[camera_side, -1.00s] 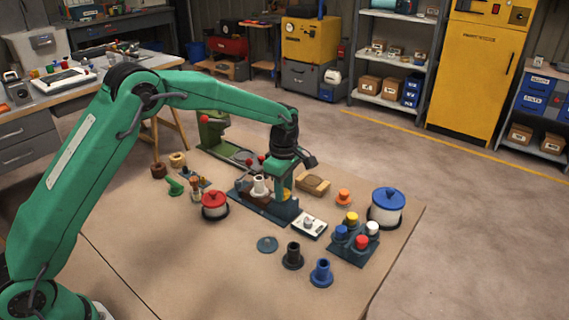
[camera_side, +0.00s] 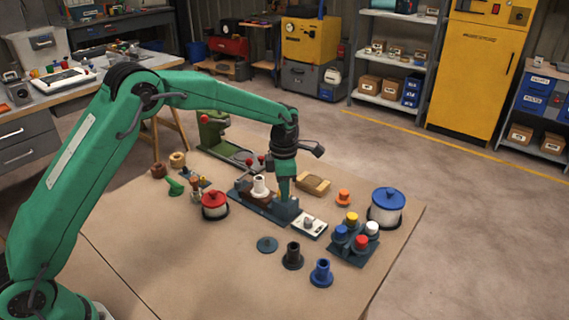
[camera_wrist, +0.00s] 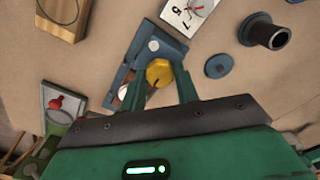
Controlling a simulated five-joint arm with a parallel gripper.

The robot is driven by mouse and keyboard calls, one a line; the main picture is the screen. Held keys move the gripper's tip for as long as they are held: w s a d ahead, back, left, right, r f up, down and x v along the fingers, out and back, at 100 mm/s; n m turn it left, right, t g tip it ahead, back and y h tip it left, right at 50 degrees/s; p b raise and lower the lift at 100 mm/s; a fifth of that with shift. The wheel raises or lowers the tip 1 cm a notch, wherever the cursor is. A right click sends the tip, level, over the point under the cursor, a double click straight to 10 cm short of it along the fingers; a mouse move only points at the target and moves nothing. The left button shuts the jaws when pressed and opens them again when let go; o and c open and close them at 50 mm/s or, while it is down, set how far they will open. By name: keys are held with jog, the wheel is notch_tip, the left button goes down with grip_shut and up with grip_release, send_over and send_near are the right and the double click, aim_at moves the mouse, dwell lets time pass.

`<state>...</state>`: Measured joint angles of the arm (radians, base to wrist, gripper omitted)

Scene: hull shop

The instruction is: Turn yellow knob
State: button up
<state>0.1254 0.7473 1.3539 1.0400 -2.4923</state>
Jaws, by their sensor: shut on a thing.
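The yellow knob (camera_wrist: 159,73) shows in the wrist view, on a dark blue base (camera_wrist: 172,46). My gripper (camera_wrist: 160,78) is shut on the yellow knob, with one green finger on each side of it. In the side view my gripper (camera_side: 283,196) points straight down at the right part of the blue base (camera_side: 262,206), and the knob is hidden behind the fingers. A white flanged part (camera_side: 260,187) stands on the same base, left of my gripper.
A white dial plate (camera_side: 310,227) lies close right of the base. A wooden block (camera_side: 313,185) lies behind. A rack of coloured caps (camera_side: 355,242), a blue-lidded jar (camera_side: 387,207) and a red-lidded pot (camera_side: 215,204) stand around. The front left of the table is clear.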

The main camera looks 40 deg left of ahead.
jog(key=shift+r, duration=0.1)
jog(key=o, duration=1)
jog(key=shift+c, duration=0.2)
jog(key=shift+r, duration=3.85)
